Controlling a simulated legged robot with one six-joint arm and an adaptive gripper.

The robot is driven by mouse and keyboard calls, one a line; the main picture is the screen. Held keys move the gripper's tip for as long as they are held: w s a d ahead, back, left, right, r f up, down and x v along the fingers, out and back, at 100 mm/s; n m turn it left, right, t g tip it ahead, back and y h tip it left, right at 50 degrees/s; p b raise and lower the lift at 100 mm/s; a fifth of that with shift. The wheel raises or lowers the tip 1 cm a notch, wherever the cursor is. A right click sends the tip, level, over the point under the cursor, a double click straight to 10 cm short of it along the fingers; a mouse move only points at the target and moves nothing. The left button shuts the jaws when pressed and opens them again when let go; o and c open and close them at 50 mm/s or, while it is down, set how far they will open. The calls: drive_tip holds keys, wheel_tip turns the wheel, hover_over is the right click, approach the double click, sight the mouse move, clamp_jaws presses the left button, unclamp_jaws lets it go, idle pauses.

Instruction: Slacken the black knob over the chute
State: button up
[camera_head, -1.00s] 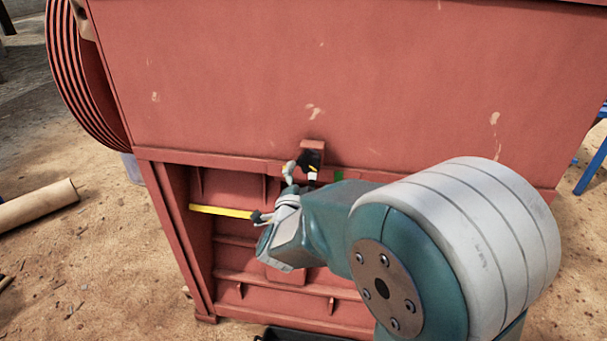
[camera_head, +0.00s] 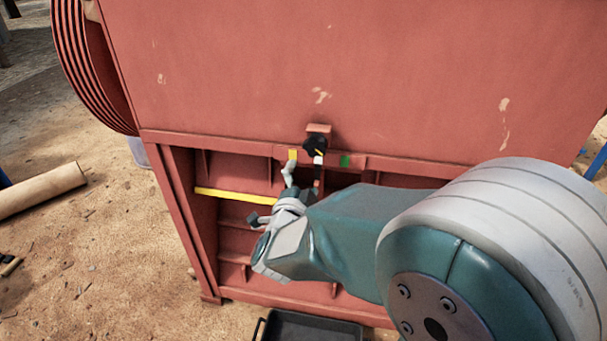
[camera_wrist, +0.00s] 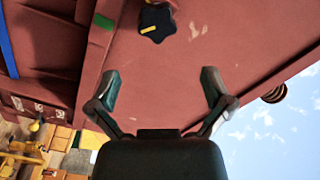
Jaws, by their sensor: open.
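The black knob (camera_head: 316,146) sits on a small red bracket on the front of the red crusher, above the opening. It has a lobed rim and a yellow pointer mark. In the wrist view the knob (camera_wrist: 157,22) is at the top, beyond my fingertips and apart from them. My gripper (camera_wrist: 160,88) is open and empty, its two fingers spread wide. In the head view my gripper (camera_head: 274,190) is just below and left of the knob, partly hidden by my own wrist. The chute itself is largely hidden behind my arm.
A green mark (camera_head: 344,161) is right of the knob and a yellow mark (camera_head: 292,155) left of it. A yellow bar (camera_head: 236,196) crosses the lower recess. A black tray (camera_head: 312,329) lies on the ground below. A tan pipe (camera_head: 42,190) lies at left.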

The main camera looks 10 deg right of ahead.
idle(0.3)
drive_tip(key=v, duration=0.7)
drive_tip(key=shift+s+a, duration=0.2)
drive_tip(key=shift+s, duration=0.05)
drive_tip(key=shift+f, duration=0.1)
